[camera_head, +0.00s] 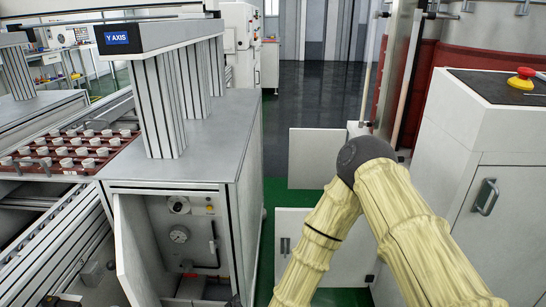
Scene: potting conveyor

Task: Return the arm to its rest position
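My arm shows in the head view in a pale yellow ribbed cover. It rises from the lower right to a dark grey joint and bends back down past the bottom edge. My gripper is not in the picture, so its state and anything in it are hidden. The arm stands in the gap between the grey machine cabinet (214,133) on the left and the white cabinet (507,215) on the right.
A dark red tray (41,169) with several white round parts lies at the left. The grey cabinet's door (132,255) hangs open, showing a gauge (179,234). A red emergency button (522,78) tops the right cabinet. White panels (318,159) stand behind my arm; dark floor (315,97) beyond is clear.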

